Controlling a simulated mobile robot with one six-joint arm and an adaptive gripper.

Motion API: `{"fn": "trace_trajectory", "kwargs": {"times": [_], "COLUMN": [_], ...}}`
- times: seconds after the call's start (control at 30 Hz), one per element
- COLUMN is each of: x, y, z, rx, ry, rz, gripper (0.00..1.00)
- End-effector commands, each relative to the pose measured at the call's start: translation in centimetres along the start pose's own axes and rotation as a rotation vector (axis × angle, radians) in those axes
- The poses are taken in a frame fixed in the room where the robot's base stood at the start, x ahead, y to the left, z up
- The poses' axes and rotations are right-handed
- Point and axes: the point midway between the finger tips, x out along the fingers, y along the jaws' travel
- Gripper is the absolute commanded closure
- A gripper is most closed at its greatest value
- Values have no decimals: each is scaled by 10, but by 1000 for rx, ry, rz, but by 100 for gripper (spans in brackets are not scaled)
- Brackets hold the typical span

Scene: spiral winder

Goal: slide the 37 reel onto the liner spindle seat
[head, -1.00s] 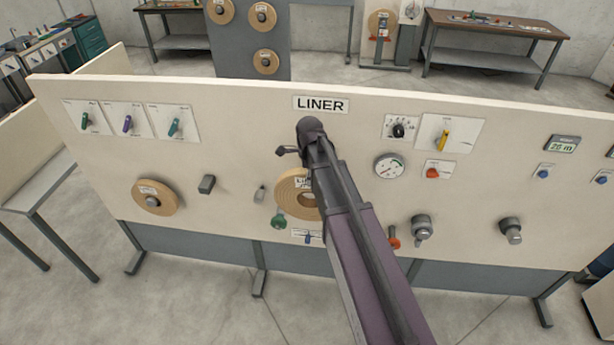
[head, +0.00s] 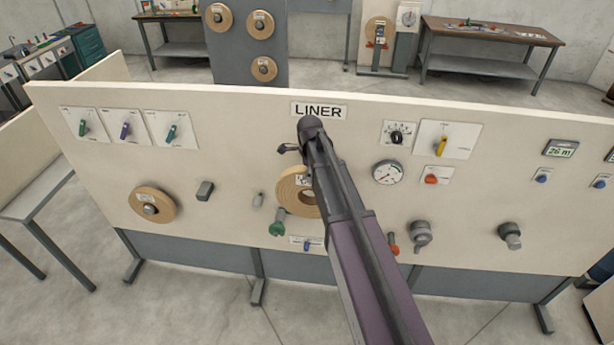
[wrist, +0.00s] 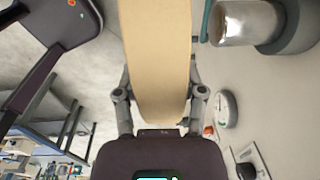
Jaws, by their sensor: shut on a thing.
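A tan reel (head: 292,190) hangs in front of the white panel, left of my arm. Its label is mostly hidden, and I cannot read a number on it. In the wrist view the reel (wrist: 155,60) is edge-on between the two fingers of my gripper (wrist: 160,97), which is shut on it. A bright metal cylinder with a grey flange (wrist: 285,25) stands out from the panel at upper right, apart from the reel; it looks like a spindle seat. In the head view my arm hides the fingers and the place of this seat, below the LINER sign (head: 319,111).
A green knob (head: 278,224) and a small grey peg (head: 258,200) are close to the held reel. Another reel (head: 151,204) hangs at the panel's left. A gauge (head: 388,172), switches and two metal spindles (head: 420,233) lie to the right. More reels (head: 217,17) hang on a rack behind.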

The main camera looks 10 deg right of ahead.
Motion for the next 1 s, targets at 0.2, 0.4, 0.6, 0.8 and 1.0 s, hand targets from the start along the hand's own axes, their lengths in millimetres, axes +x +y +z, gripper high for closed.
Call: {"fn": "trace_trajectory", "kwargs": {"times": [0.2,0.4,0.6,0.8,1.0], "x": [1,6,21,43,67], "y": [-6,-5,-4,-3,-2], "z": [0,0,0,0,0], "rx": [0,0,0,1,1], "ry": [0,0,0,0,0], "rz": [0,0,0,0,0], "gripper": [100,100,100,100,100]}}
